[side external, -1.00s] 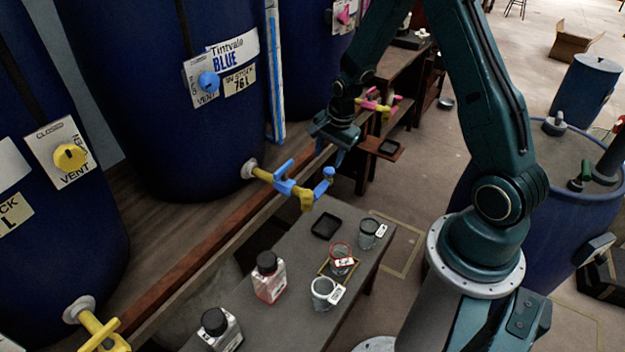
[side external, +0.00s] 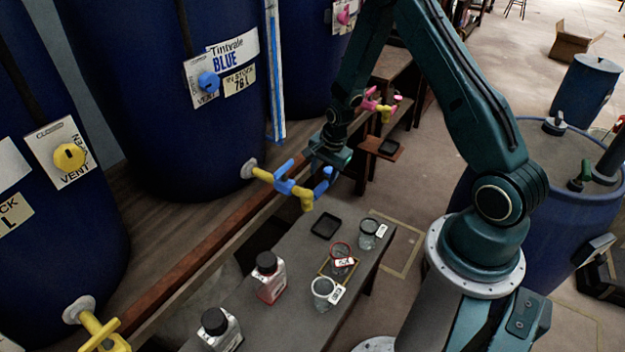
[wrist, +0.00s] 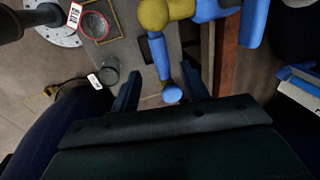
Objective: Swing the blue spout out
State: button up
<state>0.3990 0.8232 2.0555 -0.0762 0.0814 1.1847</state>
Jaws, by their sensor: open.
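The blue spout assembly comes off the blue vat (side external: 170,100), with a yellow pipe, blue fittings (side external: 284,186) and a yellow downward outlet (side external: 307,200). A blue handle with a round knob sticks out at its free end, and in the wrist view the knob (wrist: 171,95) lies between the fingertips. My gripper (side external: 325,178) is over this end in the side view. In the wrist view my gripper (wrist: 160,82) is open, with one finger on each side of the handle. I cannot tell whether either finger touches it.
A grey bench (side external: 290,322) below holds a black tray (side external: 326,225), glass jars (side external: 368,234) and bottles (side external: 268,276). A reddish rail (side external: 200,250) runs under the spouts. A pink-and-yellow spout (side external: 380,107) is behind my wrist. A yellow spout (side external: 100,332) is at lower left.

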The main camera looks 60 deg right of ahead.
aim_at(319, 188)
jog(key=shift+w+f, duration=0.2)
jog(key=shift+f, duration=0.9)
jog(key=shift+w+f, duration=0.25)
jog(key=shift+f, duration=0.85)
jog(key=shift+w+f, duration=0.2)
jog(key=shift+f, duration=0.9)
